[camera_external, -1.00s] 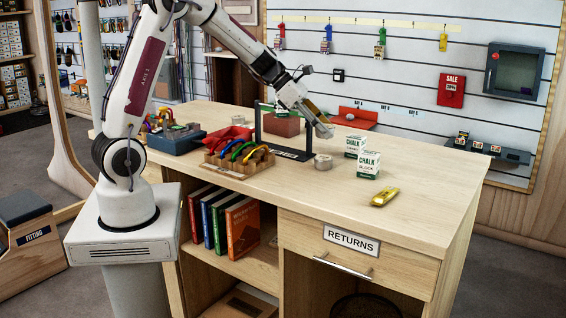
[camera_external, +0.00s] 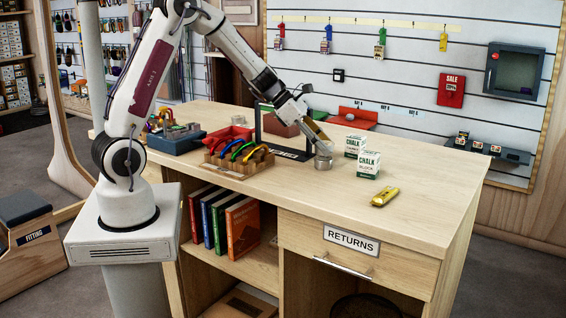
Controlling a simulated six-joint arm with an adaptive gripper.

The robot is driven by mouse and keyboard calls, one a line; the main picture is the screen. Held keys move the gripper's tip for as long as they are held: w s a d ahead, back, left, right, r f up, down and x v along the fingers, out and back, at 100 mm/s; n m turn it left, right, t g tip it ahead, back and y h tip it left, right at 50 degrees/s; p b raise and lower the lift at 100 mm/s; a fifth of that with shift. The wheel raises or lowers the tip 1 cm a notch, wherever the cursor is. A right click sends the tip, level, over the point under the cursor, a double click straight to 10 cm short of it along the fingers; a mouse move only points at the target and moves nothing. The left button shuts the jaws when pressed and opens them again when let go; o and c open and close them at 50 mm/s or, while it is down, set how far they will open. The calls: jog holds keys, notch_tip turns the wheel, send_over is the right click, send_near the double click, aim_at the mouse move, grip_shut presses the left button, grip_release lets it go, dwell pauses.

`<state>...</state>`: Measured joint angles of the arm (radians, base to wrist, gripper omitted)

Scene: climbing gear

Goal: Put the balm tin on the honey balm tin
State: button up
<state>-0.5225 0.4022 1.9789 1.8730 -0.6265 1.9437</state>
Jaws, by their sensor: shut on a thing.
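A small grey round tin (camera_external: 323,164), which I take for the honey balm tin, sits on the desk in front of the black stand. My gripper (camera_external: 324,150) is right above it, pointing down at a tilt and shut on a small grey thing, most likely the balm tin. The fingers hide most of the held tin. It looks to be at or just over the top of the lower tin; I cannot tell whether they touch. Labels are too small to read.
Two chalk boxes (camera_external: 367,165) stand just right of the tins. A yellow object (camera_external: 385,196) lies nearer the front edge. A wooden rack (camera_external: 238,163) with coloured carabiners is to the left, beside a black stand (camera_external: 290,153).

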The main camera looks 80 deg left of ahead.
jog(key=shift+f, duration=0.6)
jog(key=shift+f, duration=0.2)
jog(key=o, duration=1.1)
jog(key=shift+r, duration=0.1)
jog(key=shift+r, duration=0.15)
jog(key=shift+s+a+r, duration=0.2)
jog(key=shift+s+r, duration=0.15)
jog(key=r, duration=0.2)
jog(key=s+r, duration=0.1)
jog(key=r, duration=0.3)
jog(key=shift+s+a+r, duration=0.15)
jog(key=shift+a+r, duration=0.05)
jog(key=shift+a, duration=0.05)
jog(key=shift+r, duration=1)
